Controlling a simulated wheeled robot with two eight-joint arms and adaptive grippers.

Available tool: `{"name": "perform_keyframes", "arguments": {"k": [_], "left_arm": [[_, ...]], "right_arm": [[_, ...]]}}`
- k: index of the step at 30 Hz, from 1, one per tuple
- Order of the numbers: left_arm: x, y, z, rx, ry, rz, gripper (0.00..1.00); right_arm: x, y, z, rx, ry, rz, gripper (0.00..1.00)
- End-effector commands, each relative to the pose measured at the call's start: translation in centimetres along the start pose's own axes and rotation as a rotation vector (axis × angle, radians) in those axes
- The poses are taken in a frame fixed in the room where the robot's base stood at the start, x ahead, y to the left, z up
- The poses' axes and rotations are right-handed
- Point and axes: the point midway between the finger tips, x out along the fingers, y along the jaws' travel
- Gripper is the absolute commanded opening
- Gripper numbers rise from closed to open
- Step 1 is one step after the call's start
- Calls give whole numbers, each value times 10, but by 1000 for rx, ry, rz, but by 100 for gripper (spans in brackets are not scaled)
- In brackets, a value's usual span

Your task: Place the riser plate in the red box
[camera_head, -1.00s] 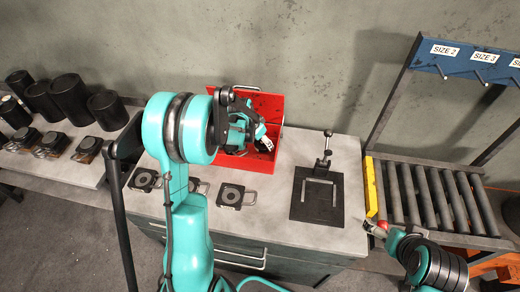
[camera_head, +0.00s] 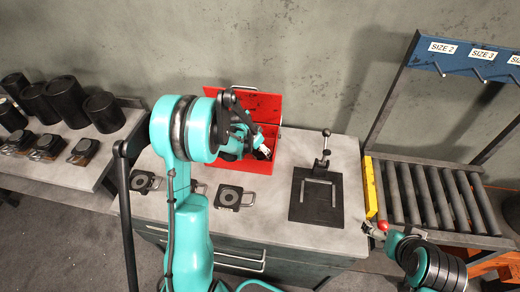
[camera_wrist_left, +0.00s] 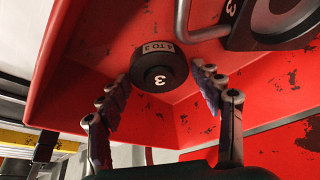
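The red box (camera_head: 268,103) stands at the back of the worktop. My left gripper (camera_head: 264,152) reaches into it. The piece lies in the box, with small gaps to the fingertips. A black plate with a metal handle (camera_wrist_left: 270,25), marked "3", is also in the box, cut off at the top right. I cannot tell which is the riser plate. My right gripper (camera_head: 374,229) is by the worktop's right edge, its fingers unclear.
Handled black plates (camera_head: 230,196) lie on the worktop in front of the box, partly behind my left arm. A black mat (camera_head: 316,208) with a metal bracket lies to the right. A roller conveyor (camera_head: 430,195) stands beyond. Black cylinders (camera_head: 66,98) stand on the left bench.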

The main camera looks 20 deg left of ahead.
Motion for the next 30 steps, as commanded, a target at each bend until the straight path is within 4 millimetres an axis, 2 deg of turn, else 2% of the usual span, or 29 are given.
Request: {"name": "perform_keyframes", "arguments": {"k": [5,8,18,21,27,30], "left_arm": [[-3,0,-1,0,0,0,66],[-13,0,-2,-1,0,0,66],[-88,0,-2,-1,0,0,66],[-104,0,-1,-1,-1,0,66],[-123,1,-1,-1,0,-1,66],[-134,9,-2,-9,4,-9,66]], "right_arm": [[-2,0,-2,0,0,0,100],[-6,0,-4,0,0,0,100],[-21,0,-15,0,0,0,100],[-24,0,-17,0,0,0,100],[-26,0,-19,0,0,0,100],[-26,0,-19,0,0,0,100]]}}
